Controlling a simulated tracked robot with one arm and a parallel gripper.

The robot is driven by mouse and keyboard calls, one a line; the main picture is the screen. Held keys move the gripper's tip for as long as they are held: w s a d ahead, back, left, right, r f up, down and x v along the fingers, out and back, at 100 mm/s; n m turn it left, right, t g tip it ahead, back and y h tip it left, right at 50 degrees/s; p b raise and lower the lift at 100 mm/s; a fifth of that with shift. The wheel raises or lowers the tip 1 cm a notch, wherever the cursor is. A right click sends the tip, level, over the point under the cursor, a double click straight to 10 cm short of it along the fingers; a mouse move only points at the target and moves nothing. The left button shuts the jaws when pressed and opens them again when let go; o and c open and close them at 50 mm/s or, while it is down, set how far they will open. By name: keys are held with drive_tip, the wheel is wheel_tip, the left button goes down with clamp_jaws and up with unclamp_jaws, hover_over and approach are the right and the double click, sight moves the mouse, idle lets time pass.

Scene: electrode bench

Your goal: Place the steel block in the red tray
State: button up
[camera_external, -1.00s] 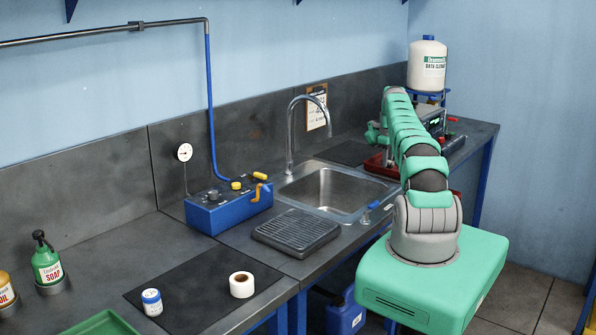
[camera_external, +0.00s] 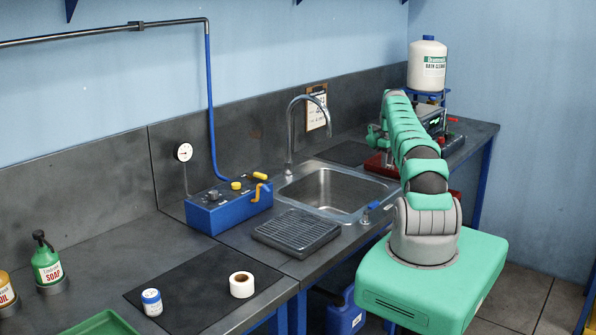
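The red tray (camera_external: 378,168) is on the bench to the right of the sink, partly hidden behind my green arm. My gripper (camera_external: 385,156) is at the far end of the arm, over or beside the tray. The arm covers most of it, and its fingers are too small and hidden to read. I cannot make out the steel block; it may be behind the arm or in the gripper.
The sink (camera_external: 332,190) with its tall faucet (camera_external: 290,130) lies left of the tray. A white bottle (camera_external: 427,65) on a blue stand and a dark device (camera_external: 432,120) stand behind the arm. A ribbed drain rack (camera_external: 297,231) is nearer.

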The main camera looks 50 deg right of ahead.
drive_tip(key=shift+w+r, duration=0.1)
drive_tip(key=shift+r, duration=0.55)
wheel_tip(320, 180, up, 10)
drive_tip(key=p, duration=0.8)
drive_tip(key=shift+r, duration=0.2)
